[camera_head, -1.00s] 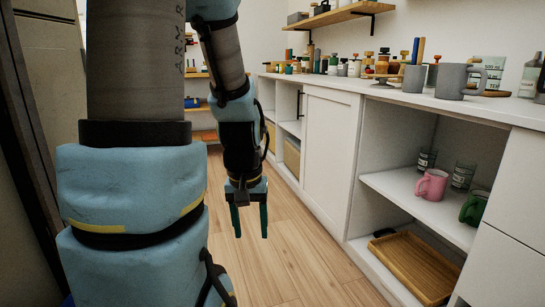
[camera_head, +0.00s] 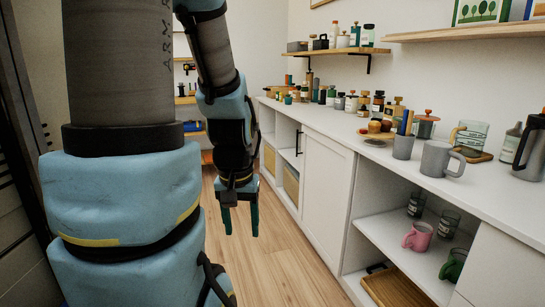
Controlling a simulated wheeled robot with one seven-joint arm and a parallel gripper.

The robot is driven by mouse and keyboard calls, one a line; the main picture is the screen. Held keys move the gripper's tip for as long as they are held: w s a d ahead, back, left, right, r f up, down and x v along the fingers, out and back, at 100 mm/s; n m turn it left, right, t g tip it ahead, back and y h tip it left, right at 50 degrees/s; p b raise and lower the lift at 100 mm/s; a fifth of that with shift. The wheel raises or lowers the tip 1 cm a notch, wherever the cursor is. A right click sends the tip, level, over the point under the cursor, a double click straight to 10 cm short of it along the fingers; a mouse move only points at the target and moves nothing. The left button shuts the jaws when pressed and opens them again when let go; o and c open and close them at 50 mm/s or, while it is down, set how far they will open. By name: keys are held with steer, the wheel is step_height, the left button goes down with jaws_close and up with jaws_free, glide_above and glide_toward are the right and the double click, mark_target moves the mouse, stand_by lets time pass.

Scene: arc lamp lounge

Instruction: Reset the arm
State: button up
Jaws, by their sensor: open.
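My gripper (camera_head: 240,220) hangs from my blue and grey arm near the middle of the view. Its two dark green fingers point down and stand apart, with nothing between them. It is over the wooden floor (camera_head: 270,262), to the left of the white cabinet, and touches nothing that I can see. My upper arm fills much of the left side and hides what is behind it.
A white cabinet (camera_head: 327,165) runs along the right. Bottles, a grey mug (camera_head: 437,158) and a grey cup (camera_head: 403,147) stand on its counter. An open compartment holds a pink mug (camera_head: 417,237), a green mug (camera_head: 453,266), glasses and a wooden tray (camera_head: 392,290). Shelves hang above.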

step_height(320, 180, up, 15)
steer(key=p, duration=1.3)
steer(key=shift+r, duration=0.15)
